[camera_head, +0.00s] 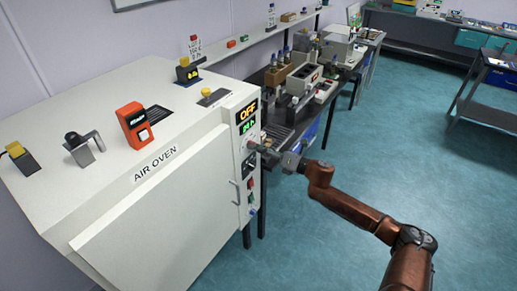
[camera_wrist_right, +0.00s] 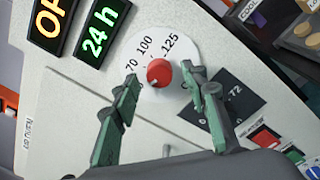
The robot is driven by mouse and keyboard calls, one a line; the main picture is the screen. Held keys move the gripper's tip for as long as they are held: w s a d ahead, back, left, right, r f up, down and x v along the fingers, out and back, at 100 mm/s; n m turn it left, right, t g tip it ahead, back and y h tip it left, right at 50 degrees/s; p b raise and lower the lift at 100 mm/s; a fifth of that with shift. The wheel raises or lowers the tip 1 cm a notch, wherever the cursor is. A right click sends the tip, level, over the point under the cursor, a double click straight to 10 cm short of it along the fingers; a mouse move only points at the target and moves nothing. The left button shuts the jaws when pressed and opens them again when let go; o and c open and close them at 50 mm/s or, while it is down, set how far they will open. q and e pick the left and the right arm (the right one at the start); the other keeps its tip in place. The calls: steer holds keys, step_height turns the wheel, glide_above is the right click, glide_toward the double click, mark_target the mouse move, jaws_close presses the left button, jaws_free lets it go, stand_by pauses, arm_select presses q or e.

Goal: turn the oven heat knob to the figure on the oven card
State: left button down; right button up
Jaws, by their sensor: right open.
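The white air oven (camera_head: 165,215) fills the left of the head view, with its control strip on the right side. In the right wrist view, the red heat knob (camera_wrist_right: 159,72) sits on a white round dial (camera_wrist_right: 172,42) with 70, 100 and 125 readable. A pale mark shows on the knob's lower left. My right gripper (camera_wrist_right: 160,77) is open, with one finger on each side of the knob; I cannot tell whether they touch it. In the head view, my right gripper (camera_head: 262,150) partly hides the knob area. My left gripper is out of view.
The oven displays show OFF (camera_head: 247,110) and 24 h (camera_wrist_right: 99,33). A black plate (camera_wrist_right: 236,97) marked 72 and a red switch (camera_wrist_right: 264,137) lie beside the dial. The door handle (camera_head: 235,190) is near.

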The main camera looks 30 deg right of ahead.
jaws_close()
stand_by(0.4)
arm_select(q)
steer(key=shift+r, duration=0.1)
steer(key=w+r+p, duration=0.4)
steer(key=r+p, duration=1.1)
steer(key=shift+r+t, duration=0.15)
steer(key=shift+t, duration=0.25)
arm_select(e)
steer(key=shift+s+a+m+t+h, duration=0.1)
steer(key=shift+m+t+h, duration=0.15)
steer(key=shift+m, duration=4.9)
steer(key=shift+m+t+h, duration=0.15)
steer(key=shift+m+t, duration=0.1)
steer(key=shift+m, duration=4.9)
arm_select(q)
steer(key=shift+p, duration=0.3)
